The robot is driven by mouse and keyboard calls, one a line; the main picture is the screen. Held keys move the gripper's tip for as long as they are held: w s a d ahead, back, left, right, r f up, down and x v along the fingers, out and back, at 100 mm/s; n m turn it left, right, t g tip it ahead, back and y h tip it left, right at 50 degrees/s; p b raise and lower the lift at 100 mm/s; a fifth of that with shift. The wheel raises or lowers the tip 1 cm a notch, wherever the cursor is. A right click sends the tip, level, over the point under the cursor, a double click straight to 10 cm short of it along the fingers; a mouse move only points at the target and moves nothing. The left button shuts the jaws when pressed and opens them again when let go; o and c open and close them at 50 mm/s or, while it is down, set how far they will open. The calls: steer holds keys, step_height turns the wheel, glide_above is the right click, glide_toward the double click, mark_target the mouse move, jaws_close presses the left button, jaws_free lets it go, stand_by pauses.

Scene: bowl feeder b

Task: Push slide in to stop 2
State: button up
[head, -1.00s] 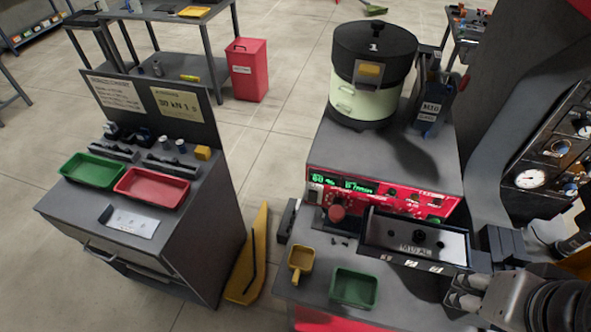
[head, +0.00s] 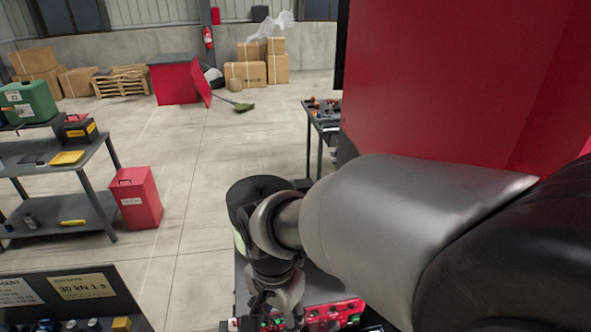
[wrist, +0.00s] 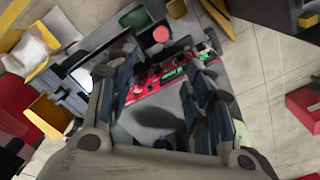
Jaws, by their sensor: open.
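My gripper (head: 278,302) hangs over the red control panel (head: 335,315) of the feeder in the head view. In the wrist view my gripper (wrist: 165,90) is open, its dark blue fingers spread on either side of the red panel (wrist: 158,78), with nothing seen between them. A black-rimmed tray with a pale inside (wrist: 92,62), which looks like the slide, sticks out from the panel at the left, partly behind a finger. I cannot tell how far out it is, or read any stop mark. In the head view my arm and the lower picture edge hide it.
The bowl feeder's dark lid (head: 258,190) stands just behind my wrist. In the wrist view, a red knob (wrist: 161,34) and a green tray (wrist: 136,18) lie beyond the fingers.

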steer(key=f, duration=1.1)
steer(key=f+b, duration=0.1)
steer(key=f, duration=0.5)
steer(key=shift+a+f, duration=0.25)
steer(key=shift+c, duration=0.5)
jaws_close()
